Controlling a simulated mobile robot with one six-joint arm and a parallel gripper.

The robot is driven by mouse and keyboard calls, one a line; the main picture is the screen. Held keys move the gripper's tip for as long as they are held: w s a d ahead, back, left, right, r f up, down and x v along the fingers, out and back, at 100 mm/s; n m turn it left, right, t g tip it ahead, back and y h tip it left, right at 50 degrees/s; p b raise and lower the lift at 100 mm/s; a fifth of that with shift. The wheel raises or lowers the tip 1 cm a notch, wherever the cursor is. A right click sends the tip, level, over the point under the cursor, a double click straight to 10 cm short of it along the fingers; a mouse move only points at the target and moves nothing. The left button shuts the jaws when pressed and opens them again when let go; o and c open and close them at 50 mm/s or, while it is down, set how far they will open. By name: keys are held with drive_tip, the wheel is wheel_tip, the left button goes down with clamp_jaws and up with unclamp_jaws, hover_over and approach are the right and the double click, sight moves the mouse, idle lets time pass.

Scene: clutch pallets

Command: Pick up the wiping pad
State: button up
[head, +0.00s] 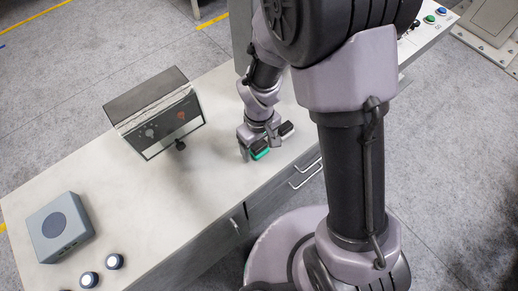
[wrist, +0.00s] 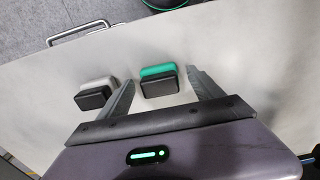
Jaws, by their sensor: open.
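A black block with a green base, which looks like a wiping pad (head: 260,154), lies on the light worktop near its front edge. It also shows in the wrist view (wrist: 158,84), between the two fingers. A similar black block with a pale grey base (head: 287,129) lies beside it, outside the left finger in the wrist view (wrist: 95,96). The frames do not settle which of the two is the task's pad. My gripper (wrist: 162,80) is open, with one finger on either side of the green-based block. I cannot tell whether the fingers touch it.
A dark display panel on a stand (head: 160,118) stands on the worktop (head: 120,200) left of the gripper. A grey box with a round dial (head: 60,226) and round white-topped knobs (head: 114,261) are at the far left. Drawer handles (head: 307,177) line the front. The worktop's middle is clear.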

drive_tip(key=shift+c, duration=0.3)
drive_tip(key=shift+r, duration=0.1)
drive_tip(key=c, duration=1.4)
drive_tip(key=shift+r, duration=0.1)
